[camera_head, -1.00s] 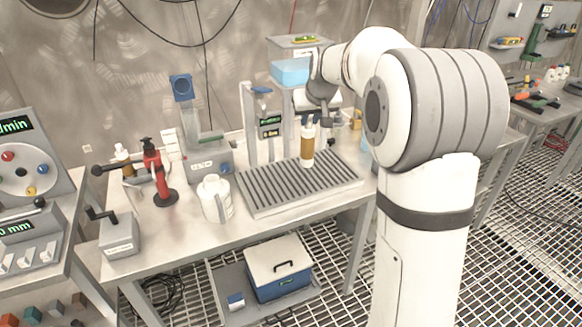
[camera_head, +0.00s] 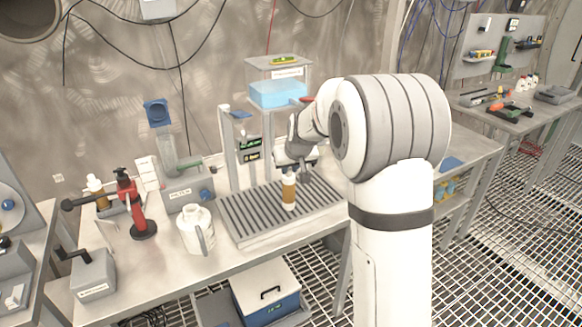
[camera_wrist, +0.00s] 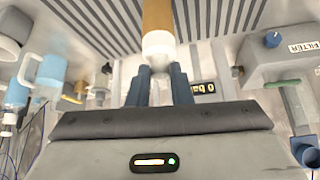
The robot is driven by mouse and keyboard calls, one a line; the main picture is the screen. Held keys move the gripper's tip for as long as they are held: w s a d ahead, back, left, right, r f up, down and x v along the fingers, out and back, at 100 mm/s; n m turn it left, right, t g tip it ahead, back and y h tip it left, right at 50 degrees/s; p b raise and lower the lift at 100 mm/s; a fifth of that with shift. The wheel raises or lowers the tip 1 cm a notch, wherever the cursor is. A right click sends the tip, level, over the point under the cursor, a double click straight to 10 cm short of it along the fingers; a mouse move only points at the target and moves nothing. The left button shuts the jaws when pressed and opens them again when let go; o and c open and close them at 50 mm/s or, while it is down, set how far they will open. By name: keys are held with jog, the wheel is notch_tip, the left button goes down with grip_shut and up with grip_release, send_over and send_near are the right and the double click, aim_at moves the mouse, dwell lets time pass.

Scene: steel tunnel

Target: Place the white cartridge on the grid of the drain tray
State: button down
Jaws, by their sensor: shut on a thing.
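The cartridge (camera_head: 289,190) is upright, with white ends and an amber-brown body. Its upper white end is in my gripper (camera_head: 294,170), which is shut on it. The cartridge is over the dark slatted grid of the drain tray (camera_head: 240,212), around the middle; I cannot tell whether its foot touches the slats. In the wrist view my gripper's blue-grey fingers (camera_wrist: 160,80) are at the white end of the cartridge (camera_wrist: 158,40), and its far end is cut off by the picture edge.
A white jug (camera_head: 195,232) stands left of the tray, with a red hand press (camera_head: 133,205) beyond it. A filter unit (camera_head: 190,193) and a gauge stand (camera_head: 230,150) are behind the tray. A clear tank of blue liquid (camera_head: 278,92) stands at the back.

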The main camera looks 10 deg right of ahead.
jog(key=c, duration=1.3)
grip_release()
jog(key=shift+s+r, duration=0.1)
jog(key=shift+r, duration=0.15)
jog(key=a+v, duration=0.1)
jog(key=v, duration=1.1)
jog(key=s+f+g, duration=0.2)
jog(key=s+f, duration=0.2)
jog(key=s, duration=1.1)
jog(key=s+f+m+g, duration=0.1)
jog(key=s+f, duration=0.3)
jog(key=s, duration=1.2)
jog(key=shift+d+f+g+h, duration=0.4)
jog(key=shift+g, duration=0.2)
